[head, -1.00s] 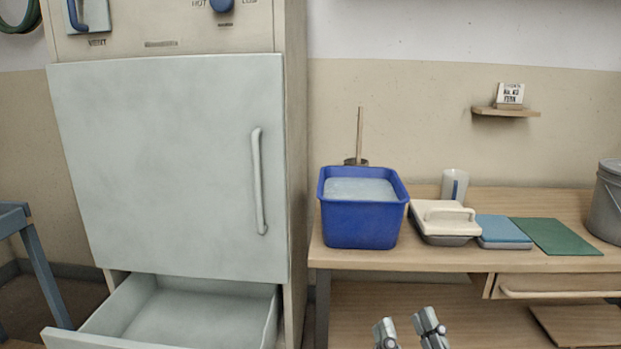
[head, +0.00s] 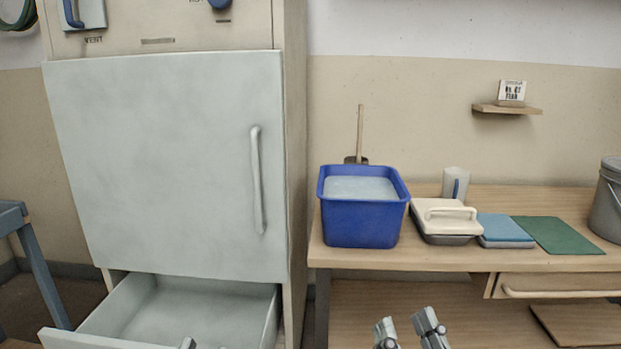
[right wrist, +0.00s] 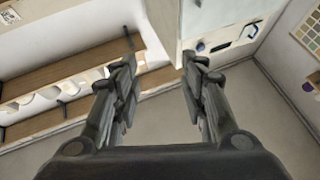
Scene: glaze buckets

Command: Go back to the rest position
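My right gripper (head: 406,322) shows at the bottom of the head view, in front of the bench, with its two fingers apart. In the right wrist view (right wrist: 159,68) its fingers are spread with nothing between them. Only a small tip of my left gripper (head: 188,344) shows at the bottom edge of the head view, in front of the open drawer; its fingers cannot be made out.
A pale cabinet with a closed door (head: 170,165) stands at left, its lower drawer (head: 270,318) pulled out. The bench (head: 450,262) carries a blue tub of liquid (head: 360,225), a lidded box (head: 440,222), a mug (head: 455,183), a blue pad (head: 503,230), a green mat (head: 560,236) and a grey bucket (head: 608,205).

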